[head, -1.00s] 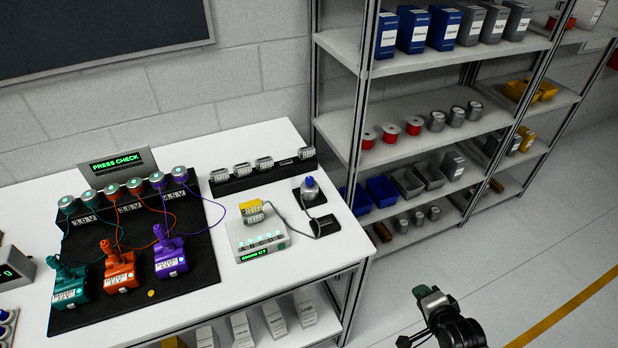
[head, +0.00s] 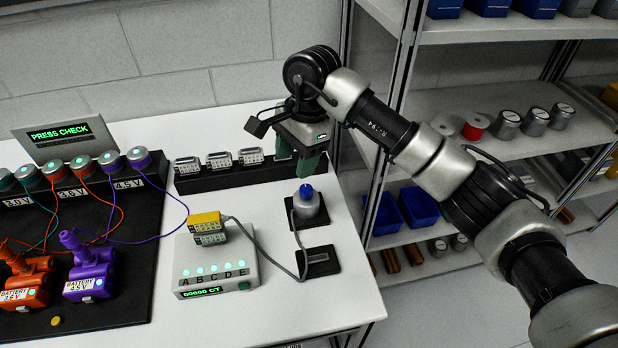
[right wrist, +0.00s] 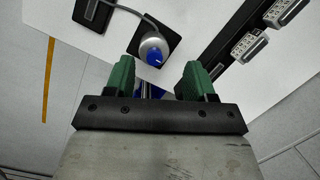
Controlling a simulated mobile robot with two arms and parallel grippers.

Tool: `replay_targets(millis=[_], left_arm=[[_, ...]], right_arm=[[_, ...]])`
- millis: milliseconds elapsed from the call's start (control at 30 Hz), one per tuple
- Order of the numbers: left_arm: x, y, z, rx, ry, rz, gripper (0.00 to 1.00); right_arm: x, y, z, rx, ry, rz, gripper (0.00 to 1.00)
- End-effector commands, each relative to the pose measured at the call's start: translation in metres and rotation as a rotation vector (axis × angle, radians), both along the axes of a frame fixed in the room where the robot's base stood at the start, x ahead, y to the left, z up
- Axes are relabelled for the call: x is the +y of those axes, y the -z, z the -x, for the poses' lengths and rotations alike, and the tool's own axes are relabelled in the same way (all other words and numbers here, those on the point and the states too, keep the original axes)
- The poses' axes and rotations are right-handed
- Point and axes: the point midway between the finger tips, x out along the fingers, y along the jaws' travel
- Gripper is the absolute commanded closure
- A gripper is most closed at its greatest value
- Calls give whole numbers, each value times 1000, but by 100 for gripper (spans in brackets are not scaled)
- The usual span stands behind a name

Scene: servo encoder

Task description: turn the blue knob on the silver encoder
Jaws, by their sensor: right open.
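The silver encoder (head: 308,206) with the blue knob (head: 306,191) on top stands upright on a black pad on the white table. In the right wrist view the blue knob (right wrist: 155,58) and the silver encoder body (right wrist: 150,45) show beyond the fingertips, roughly between them. My right gripper (head: 308,165) has green fingers and is above and behind the knob, near the rack. In the right wrist view my right gripper (right wrist: 159,75) is open, with nothing between its fingers. My left gripper is in no view.
A black connector rack (head: 225,176) lies behind the encoder. A grey counter box (head: 215,270) with a yellow plug (head: 204,220) sits to the left, its cable running to a black slot pad (head: 318,262). Shelving stands at the right.

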Motion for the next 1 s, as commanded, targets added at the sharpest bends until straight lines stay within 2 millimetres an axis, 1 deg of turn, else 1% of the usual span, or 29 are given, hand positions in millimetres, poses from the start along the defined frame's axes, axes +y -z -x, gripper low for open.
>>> replay_targets(millis=[33,100,167,267,367,467,600,700,800,1000], left_arm=[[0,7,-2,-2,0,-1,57],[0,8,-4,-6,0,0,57],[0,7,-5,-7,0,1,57],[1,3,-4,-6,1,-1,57],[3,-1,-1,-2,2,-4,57],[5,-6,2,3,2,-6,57],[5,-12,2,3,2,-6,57],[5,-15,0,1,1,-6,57],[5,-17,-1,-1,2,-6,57],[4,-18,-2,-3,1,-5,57]], right_arm=[[-8,-2,-5,-50,-47,78,45],[-16,-7,-10,-84,-88,148,45],[-19,-7,-12,-95,-105,177,45],[-20,0,-12,-96,-111,186,45],[-20,16,-11,-93,-109,183,45],[-20,36,-11,-91,-107,182,45],[-20,62,-10,-92,-106,180,45],[-20,77,-11,-94,-107,179,45],[-20,88,-11,-95,-105,179,45],[-20,98,-11,-96,-107,178,45]])
